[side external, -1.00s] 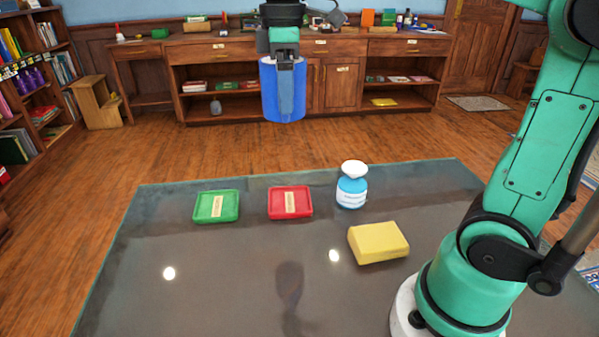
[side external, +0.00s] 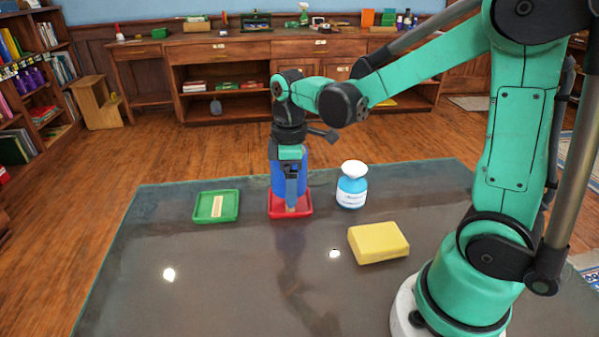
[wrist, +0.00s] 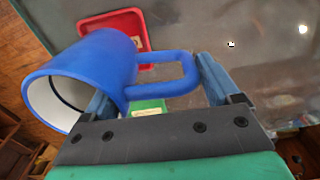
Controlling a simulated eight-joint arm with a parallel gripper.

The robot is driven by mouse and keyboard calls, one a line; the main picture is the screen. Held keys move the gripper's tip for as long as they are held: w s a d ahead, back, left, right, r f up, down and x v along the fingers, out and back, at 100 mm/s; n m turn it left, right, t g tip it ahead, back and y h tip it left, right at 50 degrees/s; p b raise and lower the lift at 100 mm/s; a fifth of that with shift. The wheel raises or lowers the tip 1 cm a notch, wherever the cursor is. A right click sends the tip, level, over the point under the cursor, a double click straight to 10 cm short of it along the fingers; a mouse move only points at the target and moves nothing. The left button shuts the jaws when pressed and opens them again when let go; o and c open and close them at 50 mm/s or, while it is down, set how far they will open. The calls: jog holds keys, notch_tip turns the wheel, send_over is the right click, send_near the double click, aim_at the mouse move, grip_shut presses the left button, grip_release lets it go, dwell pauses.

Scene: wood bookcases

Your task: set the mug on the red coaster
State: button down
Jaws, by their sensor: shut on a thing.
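The blue mug (side external: 304,176) is upright in the side view, over the red coaster (side external: 276,208). I cannot tell whether its base touches the coaster. My gripper (side external: 292,202) points down and is shut on the mug. In the wrist view the mug (wrist: 85,72) shows its pale inside at the left, with its handle (wrist: 180,85) toward my fingers (wrist: 158,82). The red coaster (wrist: 128,22) shows beyond the mug's base end, partly hidden by it. My fingers and the mug hide part of the coaster in the side view.
A green coaster (side external: 216,206) lies left of the red one. A blue-and-white bottle (side external: 352,188) stands close to the right. A yellow block (side external: 378,242) lies nearer at right. The dark table (side external: 200,285) is clear at front left.

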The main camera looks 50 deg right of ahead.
jog(key=shift+f, duration=1.6)
jog(key=shift+f, duration=0.15)
grip_release()
notch_tip(320, 180, up, 12)
jog(key=shift+r, duration=0.1)
jog(key=shift+s+a+m+t, duration=0.3)
jog(key=s+a+f+m+t, duration=0.3)
jog(key=a+m+t, duration=0.1)
jog(key=m+t, duration=0.2)
jog(key=shift+s+f+m+t, duration=0.25)
jog(key=shift+s+m+t, duration=0.1)
jog(key=shift+m, duration=0.35)
